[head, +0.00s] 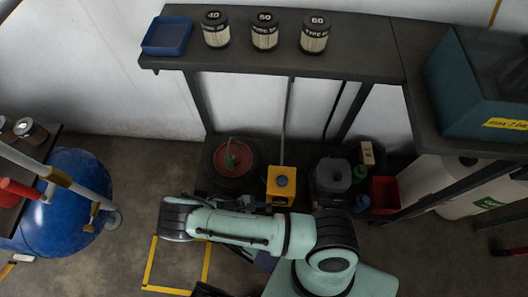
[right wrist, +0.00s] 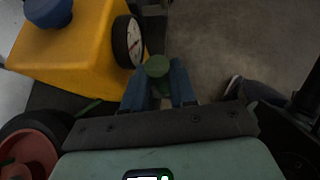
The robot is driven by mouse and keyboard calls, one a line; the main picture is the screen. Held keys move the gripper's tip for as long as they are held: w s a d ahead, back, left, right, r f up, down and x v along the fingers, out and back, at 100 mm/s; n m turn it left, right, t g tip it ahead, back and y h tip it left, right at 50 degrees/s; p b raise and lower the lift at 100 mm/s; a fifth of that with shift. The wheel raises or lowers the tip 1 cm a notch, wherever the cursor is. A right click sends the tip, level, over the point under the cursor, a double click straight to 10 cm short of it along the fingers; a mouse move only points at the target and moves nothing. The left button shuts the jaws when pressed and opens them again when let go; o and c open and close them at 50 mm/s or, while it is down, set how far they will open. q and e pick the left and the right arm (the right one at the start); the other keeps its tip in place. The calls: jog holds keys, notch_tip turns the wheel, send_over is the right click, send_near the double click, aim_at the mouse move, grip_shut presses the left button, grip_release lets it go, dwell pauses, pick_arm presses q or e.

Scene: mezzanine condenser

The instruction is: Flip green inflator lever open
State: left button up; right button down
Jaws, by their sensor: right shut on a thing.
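The green lever (right wrist: 157,66) has a round end and sits beside the body. My right gripper (right wrist: 158,84) is shut on the green lever, with a blue finger on each side of it. In the head view my right arm covers the inflator's near side, and the lever cannot be made out. My left gripper is not in view.
A red round piece with a green handle (head: 232,155) stands left of the inflator. A dark canister (head: 332,176) and a red bin (head: 384,194) are to its right. The bench (head: 360,62) overhangs behind. A blue ball-shaped tank (head: 75,205) is at far left.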

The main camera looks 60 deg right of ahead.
jog(key=c, duration=0.9)
grip_release()
jog(key=shift+d, duration=0.1)
